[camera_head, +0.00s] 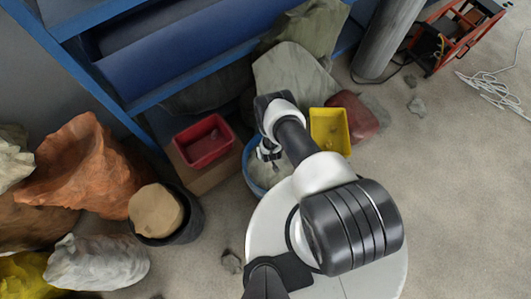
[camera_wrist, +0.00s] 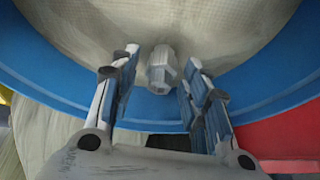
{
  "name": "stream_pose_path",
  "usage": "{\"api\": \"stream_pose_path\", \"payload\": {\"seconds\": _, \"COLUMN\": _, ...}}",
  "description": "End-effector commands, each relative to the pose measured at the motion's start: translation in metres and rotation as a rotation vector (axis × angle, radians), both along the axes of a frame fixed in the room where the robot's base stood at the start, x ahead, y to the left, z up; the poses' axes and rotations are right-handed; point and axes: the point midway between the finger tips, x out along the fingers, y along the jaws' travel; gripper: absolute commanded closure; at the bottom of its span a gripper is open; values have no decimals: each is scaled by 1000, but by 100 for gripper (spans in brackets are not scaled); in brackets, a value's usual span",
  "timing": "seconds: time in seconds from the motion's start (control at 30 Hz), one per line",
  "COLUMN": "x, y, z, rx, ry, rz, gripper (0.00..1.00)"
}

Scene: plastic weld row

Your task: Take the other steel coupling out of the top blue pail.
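The steel coupling (camera_wrist: 162,70) is a small silver hex-shaped fitting in the wrist view. It lies on pale woven cloth (camera_wrist: 75,28) inside the blue pail (camera_wrist: 55,80), near the rim. My gripper (camera_wrist: 160,78) is open over it, with one finger on each side and a gap visible on both sides. In the head view my gripper (camera_head: 268,150) reaches down into the blue pail (camera_head: 250,172), and the coupling cannot be made out there. My arm hides part of the pail.
A red bin (camera_head: 205,141) on a cardboard box stands left of the pail, and a yellow bin (camera_head: 330,130) stands right. A black bucket (camera_head: 180,225) and several sacks (camera_head: 95,262) lie further left. Blue shelving (camera_head: 190,50) is behind. Floor on the right is mostly clear.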

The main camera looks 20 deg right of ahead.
Motion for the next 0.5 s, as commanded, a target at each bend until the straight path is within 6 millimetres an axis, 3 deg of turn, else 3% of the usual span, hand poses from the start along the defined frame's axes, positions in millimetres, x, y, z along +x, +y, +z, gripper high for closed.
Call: {"api": "stream_pose_path", "payload": {"seconds": 0.5, "x": 0, "y": 0, "z": 0, "rx": 0, "ry": 0, "rz": 0, "gripper": 95}}
